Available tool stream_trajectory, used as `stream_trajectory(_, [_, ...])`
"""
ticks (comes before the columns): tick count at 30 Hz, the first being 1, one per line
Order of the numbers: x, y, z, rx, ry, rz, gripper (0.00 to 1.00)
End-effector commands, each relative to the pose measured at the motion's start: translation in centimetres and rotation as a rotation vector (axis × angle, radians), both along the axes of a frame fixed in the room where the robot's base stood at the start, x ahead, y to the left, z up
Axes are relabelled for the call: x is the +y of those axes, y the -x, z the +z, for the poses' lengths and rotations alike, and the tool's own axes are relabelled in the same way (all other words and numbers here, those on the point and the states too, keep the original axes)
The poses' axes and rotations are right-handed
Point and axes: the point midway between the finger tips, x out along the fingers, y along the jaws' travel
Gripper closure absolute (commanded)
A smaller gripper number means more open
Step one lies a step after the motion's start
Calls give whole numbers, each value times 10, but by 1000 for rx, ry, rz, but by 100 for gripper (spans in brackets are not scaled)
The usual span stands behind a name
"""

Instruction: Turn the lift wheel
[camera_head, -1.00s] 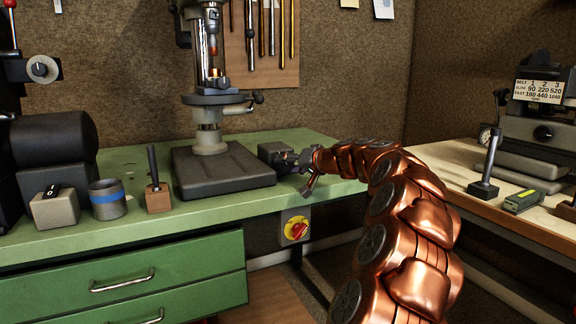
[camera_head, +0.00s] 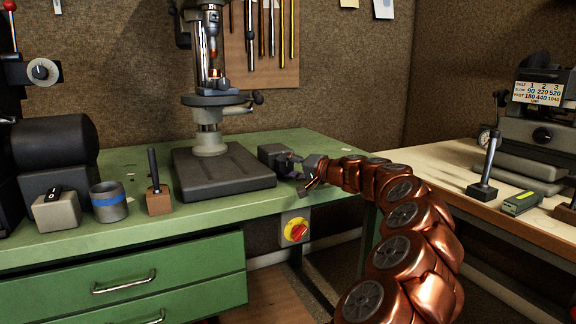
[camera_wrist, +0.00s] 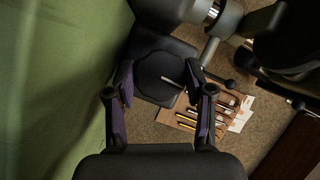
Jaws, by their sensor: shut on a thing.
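The lift wheel (camera_wrist: 158,70) is a dark round disc on a dark block, with a small pale pin near its edge, in the wrist view. In the head view its block (camera_head: 273,153) sits on the green bench right of the drill press base, and my gripper mostly hides the wheel. My gripper (camera_head: 291,162) reaches it from the right, low over the bench. In the wrist view my gripper's fingers (camera_wrist: 160,74) stand on either side of the disc, shut on the wheel. Exact contact is hard to see there.
The drill press (camera_head: 209,120) stands close left of the wheel. A red and yellow switch (camera_head: 295,230) is on the bench front below. A grey cup (camera_head: 108,203) and a lever on a wooden block (camera_head: 157,196) are farther left. A wooden-topped table (camera_head: 455,195) stands at right.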

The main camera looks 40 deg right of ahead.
Motion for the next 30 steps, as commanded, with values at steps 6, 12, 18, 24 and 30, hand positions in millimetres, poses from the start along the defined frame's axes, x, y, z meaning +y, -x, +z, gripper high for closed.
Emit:
stream_trajectory(6, [2,-1,-1,-40,-119,5,82])
stream_trajectory(12, [1,-1,-1,-62,-182,3,82])
stream_trajectory(18, [0,0,-2,-70,-205,1,82])
stream_trajectory(24, [0,0,-2,-70,-206,0,82])
stream_trajectory(30, [0,0,-2,-70,-205,0,41])
